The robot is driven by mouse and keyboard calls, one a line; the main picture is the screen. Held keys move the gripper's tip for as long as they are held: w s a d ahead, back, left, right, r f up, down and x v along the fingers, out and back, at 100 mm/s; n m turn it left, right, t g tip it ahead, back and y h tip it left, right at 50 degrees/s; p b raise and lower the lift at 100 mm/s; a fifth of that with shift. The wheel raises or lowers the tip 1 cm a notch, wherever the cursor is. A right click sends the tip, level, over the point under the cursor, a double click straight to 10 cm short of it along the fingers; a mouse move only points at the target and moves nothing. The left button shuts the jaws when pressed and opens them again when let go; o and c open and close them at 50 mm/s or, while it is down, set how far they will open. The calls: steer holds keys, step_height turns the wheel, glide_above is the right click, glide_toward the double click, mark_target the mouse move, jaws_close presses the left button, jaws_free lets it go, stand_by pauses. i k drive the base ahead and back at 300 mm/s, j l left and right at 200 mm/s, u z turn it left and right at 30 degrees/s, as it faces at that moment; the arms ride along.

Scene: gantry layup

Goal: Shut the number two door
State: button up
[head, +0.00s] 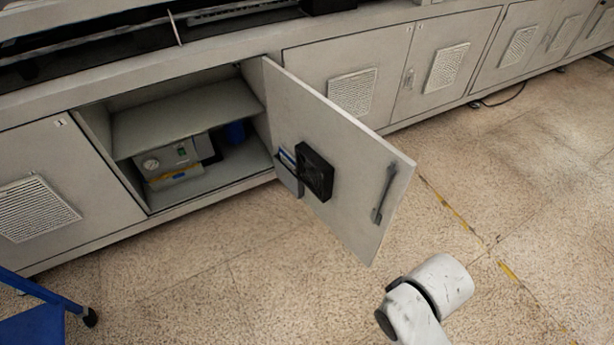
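One cabinet door (345,150) stands wide open, swung out into the room from the right side of its opening. A dark bar handle (384,194) sits near its free edge. A black fan box (314,173) and a small document pocket (288,170) are fixed on the face turned toward me. I see no number on this face. The closed door to the left (65,180) carries a small mark that looks like a 1. A white link of my arm (430,300) shows at the bottom, in front of the open door and apart from it. My gripper is not in view.
The open cabinet holds a shelf (185,118), a grey gauge unit (172,158) and a blue object (235,132). Closed vented doors (425,65) continue to the right. A blue cart (35,318) stands at lower left. Speckled floor (230,270) before the opening is clear.

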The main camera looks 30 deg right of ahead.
mark_target(354, 161)
steer(key=l+u, duration=0.15)
steer(key=u, duration=0.3)
steer(key=l+u, duration=0.15)
steer(key=u, duration=0.3)
steer(key=l+u, duration=0.15)
steer(key=u, duration=0.3)
steer(key=k+l, duration=0.15)
steer(key=l, duration=0.4)
steer(key=k+l, duration=0.1)
steer(key=l, duration=0.4)
steer(key=k+l, duration=0.15)
steer(key=l, duration=0.4)
steer(key=k+l, duration=0.15)
steer(key=l, duration=0.4)
steer(key=k+l, duration=0.15)
steer(key=l, duration=0.35)
steer(key=k+l, duration=0.1)
steer(key=l, duration=0.45)
steer(key=k+l, duration=0.15)
steer(key=l, duration=0.4)
steer(key=k+l, duration=0.15)
steer(key=l, duration=0.35)
steer(key=k+j+u, duration=0.1)
steer(key=u, duration=0.2)
steer(key=j, duration=0.1)
